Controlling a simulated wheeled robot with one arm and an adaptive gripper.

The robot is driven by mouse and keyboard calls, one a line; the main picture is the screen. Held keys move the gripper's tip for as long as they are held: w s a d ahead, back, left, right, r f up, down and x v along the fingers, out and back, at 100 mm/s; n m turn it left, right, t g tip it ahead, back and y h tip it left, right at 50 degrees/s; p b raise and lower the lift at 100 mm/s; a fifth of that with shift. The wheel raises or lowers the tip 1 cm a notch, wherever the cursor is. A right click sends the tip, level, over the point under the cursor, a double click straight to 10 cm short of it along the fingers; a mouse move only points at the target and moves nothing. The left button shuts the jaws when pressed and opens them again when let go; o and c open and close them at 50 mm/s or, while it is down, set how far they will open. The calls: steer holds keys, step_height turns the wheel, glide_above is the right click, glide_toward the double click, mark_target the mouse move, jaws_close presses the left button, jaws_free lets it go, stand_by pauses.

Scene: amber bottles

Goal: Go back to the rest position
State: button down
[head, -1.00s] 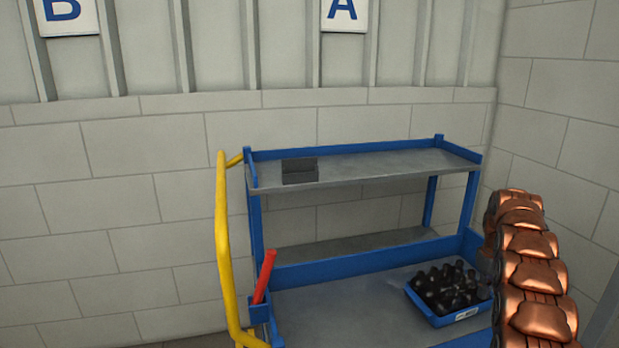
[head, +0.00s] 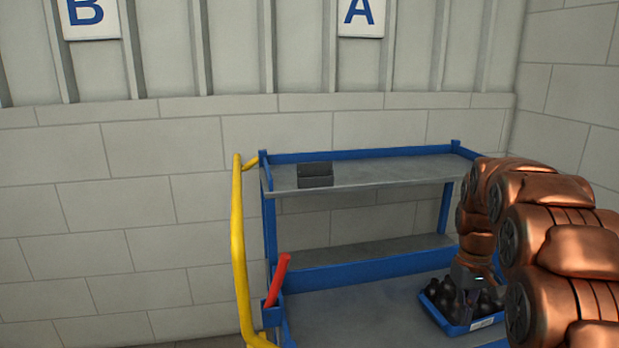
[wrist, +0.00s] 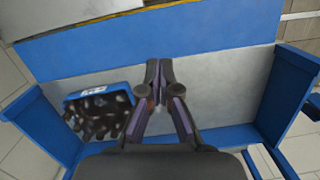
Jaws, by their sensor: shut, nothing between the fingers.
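My gripper (wrist: 159,75) is shut and empty in the wrist view, with its fingertips together. It is above the grey shelf of the blue cart, to the right of the blue crate (wrist: 71,98) in that picture. The crate holds several dark bottles (wrist: 103,112). In the head view my copper-coloured arm reaches in from the right, and the wrist end hangs over the crate (head: 473,326), hiding part of it and its bottles (head: 441,297). The fingertips are hard to make out there.
The blue cart (head: 268,225) has an upper grey shelf with a dark box (head: 315,175) on it. A yellow handle (head: 239,250) and a red stick-like object (head: 278,280) are at its left. A block wall stands behind, with signs B (head: 86,12) and A (head: 357,12).

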steer(key=s+a+f, duration=0.1)
steer(key=s+a, duration=0.4)
steer(key=s, duration=0.6)
steer(key=s+a+f+m+g, duration=0.1)
steer(key=s+a, duration=0.4)
steer(key=s, duration=0.5)
steer(key=s+a+f, duration=0.1)
steer(key=s+a, duration=0.3)
steer(key=s, duration=0.7)
steer(key=s+p+v, duration=0.2)
steer(key=p+v, duration=0.7)
steer(key=s+r+p+v, duration=0.1)
steer(key=s+p+v, duration=0.1)
steer(key=p+v, duration=0.7)
steer(key=shift+a+r+t, duration=0.2)
steer(key=shift+r+t, duration=0.1)
steer(key=shift+r, duration=0.25)
steer(key=shift+d, duration=0.15)
